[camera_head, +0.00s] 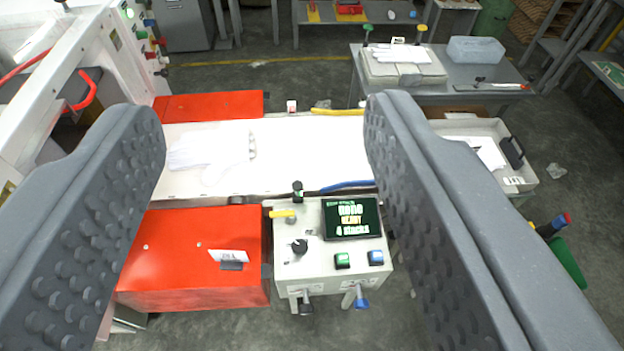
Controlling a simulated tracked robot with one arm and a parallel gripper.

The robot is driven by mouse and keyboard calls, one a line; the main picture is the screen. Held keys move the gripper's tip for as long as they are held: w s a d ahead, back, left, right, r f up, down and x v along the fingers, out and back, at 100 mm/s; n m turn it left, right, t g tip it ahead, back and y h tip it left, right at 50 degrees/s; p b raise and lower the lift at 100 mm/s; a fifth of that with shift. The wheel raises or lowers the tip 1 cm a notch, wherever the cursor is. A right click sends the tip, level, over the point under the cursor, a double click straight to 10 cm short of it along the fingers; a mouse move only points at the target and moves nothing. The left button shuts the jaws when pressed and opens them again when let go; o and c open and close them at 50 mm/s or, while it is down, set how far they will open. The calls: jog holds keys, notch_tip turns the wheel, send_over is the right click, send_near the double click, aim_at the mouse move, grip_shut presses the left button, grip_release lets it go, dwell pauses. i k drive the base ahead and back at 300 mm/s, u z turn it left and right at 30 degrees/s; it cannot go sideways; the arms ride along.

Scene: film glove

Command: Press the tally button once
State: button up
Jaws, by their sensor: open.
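My gripper (262,108) is open and empty, its two grey padded fingers wide apart at the left and right of the view. Between and beyond them stands a pale control box (296,272) with a dark screen (352,218) showing "4 stacks" on its last line. Below the screen are a green button (343,260) and a blue button (376,257). A black knob (299,246) sits to their left. I cannot read which button is the tally button. No finger appears to touch the box.
A red box (193,250) adjoins the control box at left. Behind lies a white bed (290,160) with a pale glove (213,149).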

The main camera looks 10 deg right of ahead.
aim_at(377, 255)
jog(key=u, duration=0.3)
jog(key=k, duration=1.8)
jog(key=z, duration=0.4)
jog(key=i, duration=1)
jog(key=u, duration=0.1)
